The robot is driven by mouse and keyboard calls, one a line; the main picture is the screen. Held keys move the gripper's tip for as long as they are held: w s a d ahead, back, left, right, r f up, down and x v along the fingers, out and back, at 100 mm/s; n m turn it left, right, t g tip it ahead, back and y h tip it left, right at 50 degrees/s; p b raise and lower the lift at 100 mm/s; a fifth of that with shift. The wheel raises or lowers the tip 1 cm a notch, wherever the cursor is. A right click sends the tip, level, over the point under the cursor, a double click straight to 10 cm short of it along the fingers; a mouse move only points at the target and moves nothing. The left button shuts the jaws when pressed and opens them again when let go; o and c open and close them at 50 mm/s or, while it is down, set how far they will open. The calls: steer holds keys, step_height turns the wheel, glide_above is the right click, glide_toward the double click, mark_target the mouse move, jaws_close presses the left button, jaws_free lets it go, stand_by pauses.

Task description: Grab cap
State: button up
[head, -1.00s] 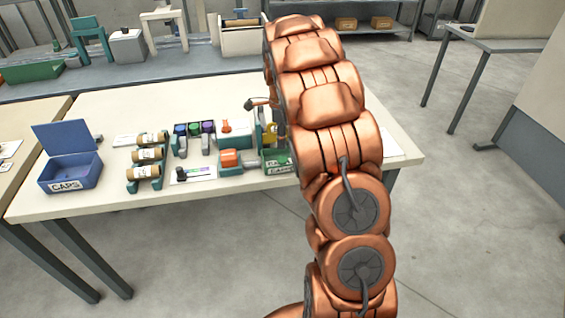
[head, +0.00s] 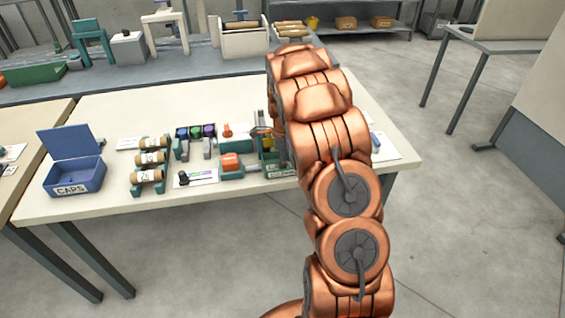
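A blue open box (head: 79,188) with its lid raised and a label reading CAPS stands at the left of the white table; its inside looks empty from here. A small green tray (head: 279,173) with a white label is partly hidden by my arm; its contents cannot be made out. I cannot single out a cap for sure. My arm covers most of my gripper (head: 262,131); only a small copper-coloured bit shows at the arm's left edge, above the green tray. Whether it is open or holds anything is hidden.
Cardboard rolls (head: 150,158) lie on a green rack. Blue, green and purple pieces (head: 195,131) sit on a stand. An orange block on a green base (head: 230,162) is left of the tray. The white table (head: 100,208) has bare room along its front left edge.

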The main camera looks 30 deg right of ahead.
steer(key=shift+c, duration=1.4)
steer(key=shift+r, duration=0.1)
